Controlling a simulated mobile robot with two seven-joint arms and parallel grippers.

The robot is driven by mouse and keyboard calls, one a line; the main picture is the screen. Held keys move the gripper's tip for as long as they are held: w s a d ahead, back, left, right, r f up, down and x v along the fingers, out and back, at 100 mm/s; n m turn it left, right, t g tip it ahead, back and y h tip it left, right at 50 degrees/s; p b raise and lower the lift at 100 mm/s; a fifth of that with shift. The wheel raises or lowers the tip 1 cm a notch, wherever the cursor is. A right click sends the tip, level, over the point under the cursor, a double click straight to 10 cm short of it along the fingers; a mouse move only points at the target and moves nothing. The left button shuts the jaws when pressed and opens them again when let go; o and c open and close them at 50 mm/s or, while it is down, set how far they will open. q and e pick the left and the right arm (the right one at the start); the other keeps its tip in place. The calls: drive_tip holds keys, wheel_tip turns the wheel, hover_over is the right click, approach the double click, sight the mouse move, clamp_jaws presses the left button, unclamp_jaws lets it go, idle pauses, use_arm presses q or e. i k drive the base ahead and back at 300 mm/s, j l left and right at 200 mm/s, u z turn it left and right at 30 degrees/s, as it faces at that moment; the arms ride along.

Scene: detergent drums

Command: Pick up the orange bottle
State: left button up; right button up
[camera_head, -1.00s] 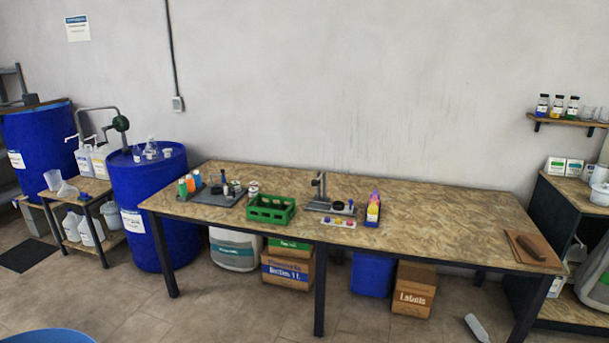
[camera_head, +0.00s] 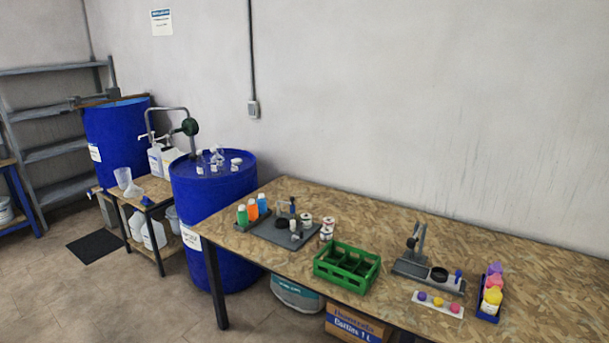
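The orange bottle (camera_head: 253,210) stands upright on the left part of the wooden table (camera_head: 330,205). It is in a row between a green bottle (camera_head: 242,215) and a blue bottle (camera_head: 262,203), close beside both, all with pale caps. The row stands at the left side of a dark grey tray (camera_head: 272,235). Neither of my grippers shows in the head view.
A green crate (camera_head: 347,268) stands right of the tray. Farther right are a grey capping stand (camera_head: 430,262), a strip with coloured caps (camera_head: 437,304) and a blue holder with yellow and pink items (camera_head: 490,292). A blue drum (camera_head: 205,190) stands behind the table's left end. Floor at left front is open.

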sight(252, 207)
drive_tip(key=i+u, duration=0.3)
drive_tip(key=i, duration=0.15)
drive_tip(key=i+l+u, duration=0.15)
drive_tip(key=i+u, duration=0.15)
drive_tip(key=i, duration=0.1)
